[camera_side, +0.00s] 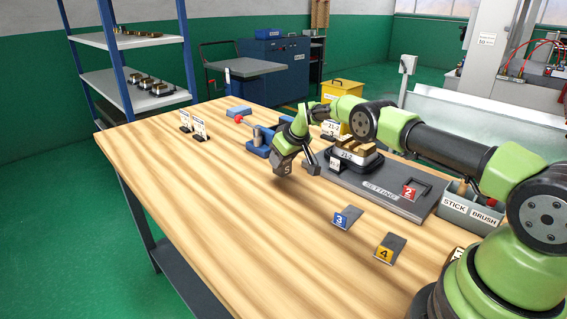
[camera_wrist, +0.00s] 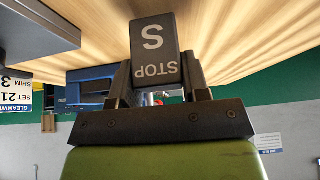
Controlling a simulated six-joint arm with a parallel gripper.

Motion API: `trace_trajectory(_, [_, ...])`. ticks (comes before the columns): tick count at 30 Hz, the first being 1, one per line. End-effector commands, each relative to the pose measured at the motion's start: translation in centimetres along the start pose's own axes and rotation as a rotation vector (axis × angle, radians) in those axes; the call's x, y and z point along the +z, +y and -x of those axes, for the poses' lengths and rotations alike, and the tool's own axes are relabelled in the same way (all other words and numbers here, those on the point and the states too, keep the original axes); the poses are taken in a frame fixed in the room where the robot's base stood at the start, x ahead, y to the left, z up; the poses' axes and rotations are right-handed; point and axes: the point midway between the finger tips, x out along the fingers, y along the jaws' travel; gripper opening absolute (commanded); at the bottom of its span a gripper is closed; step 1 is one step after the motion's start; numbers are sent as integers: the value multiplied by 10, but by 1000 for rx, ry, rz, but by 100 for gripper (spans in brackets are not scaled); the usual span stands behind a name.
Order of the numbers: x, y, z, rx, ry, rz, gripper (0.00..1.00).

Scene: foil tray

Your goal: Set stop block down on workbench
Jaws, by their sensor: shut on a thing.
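The stop block (camera_side: 284,165) is a dark grey block marked with a white S. The wrist view shows its face (camera_wrist: 153,42) with STOP and S, upside down in the picture. My gripper (camera_side: 297,157) is shut on the block, one finger on each side of it in the wrist view (camera_wrist: 157,78). The block is low over the wooden workbench (camera_side: 200,185), left of the grey setting plate; I cannot tell whether its underside touches the wood.
The setting plate (camera_side: 345,179) carries a black and brass fixture (camera_side: 352,155) and a red tag 2 (camera_side: 409,192). Shims 3 (camera_side: 345,218) and 4 (camera_side: 388,248) lie in front. A blue vise (camera_side: 262,139) stands behind.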

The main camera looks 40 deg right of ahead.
Motion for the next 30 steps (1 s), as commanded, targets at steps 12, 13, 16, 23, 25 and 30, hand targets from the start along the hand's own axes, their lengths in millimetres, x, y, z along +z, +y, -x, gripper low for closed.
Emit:
trace_trajectory(12, [6, 0, -12, 2, 6, 2, 0])
trace_trajectory(13, [6, 0, -12, 2, 6, 2, 0])
trace_trajectory(16, [7, 0, -15, 2, 6, 2, 0])
trace_trajectory(23, [9, 0, -16, 1, 2, 1, 68])
trace_trajectory(25, [9, 0, -16, 1, 2, 1, 68])
trace_trajectory(30, [8, 0, -15, 1, 1, 1, 68])
